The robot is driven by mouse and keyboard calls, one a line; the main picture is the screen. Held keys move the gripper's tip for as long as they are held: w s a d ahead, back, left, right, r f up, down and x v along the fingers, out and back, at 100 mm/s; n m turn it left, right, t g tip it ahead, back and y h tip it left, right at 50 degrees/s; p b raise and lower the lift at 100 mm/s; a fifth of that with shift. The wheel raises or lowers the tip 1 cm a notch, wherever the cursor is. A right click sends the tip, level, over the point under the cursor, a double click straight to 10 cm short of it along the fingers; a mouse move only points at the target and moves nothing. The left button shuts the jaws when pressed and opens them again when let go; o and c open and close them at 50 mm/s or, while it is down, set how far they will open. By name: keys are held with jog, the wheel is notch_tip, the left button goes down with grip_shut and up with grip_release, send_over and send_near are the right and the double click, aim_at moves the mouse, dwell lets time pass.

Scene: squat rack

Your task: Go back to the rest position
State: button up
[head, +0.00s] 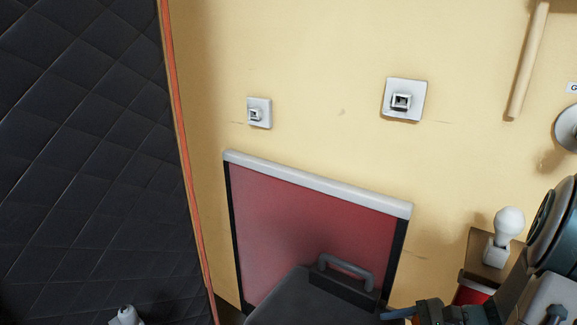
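My arm (555,230) enters at the right edge of the head view and bends down to the bottom edge. What looks like my gripper (428,312) is at the bottom right, pointing left, partly cut off by the frame. A thin blue-grey piece sticks out to its left, close to a dark case. I cannot tell whether the fingers are open or shut, or whether they hold anything.
A dark case with a grey handle (345,272) stands in front of a red panel (300,225). A white bulb-like object (509,222) stands beside my arm. Two white wall plates (259,112) (403,100) are on the yellow wall. A black quilted panel (80,150) fills the left.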

jog(key=s+a+r+n+h+p, duration=0.1)
jog(key=a+r+n+h+p, duration=0.2)
jog(key=r, duration=0.4)
jog(key=s+a+r+n+h+p, duration=0.2)
jog(key=a+r+n+h+p, duration=0.1)
jog(key=r+n, duration=0.4)
jog(key=s+a+r+n+g+h+p, duration=0.1)
jog(key=s+a+r+n+h+p, duration=0.1)
jog(key=r+n+h+p, duration=0.3)
notch_tip(320, 180, up, 4)
jog(key=shift+a+r+n+p, duration=0.25)
jog(key=shift+a+n+p, duration=0.4)
jog(key=shift+a, duration=0.15)
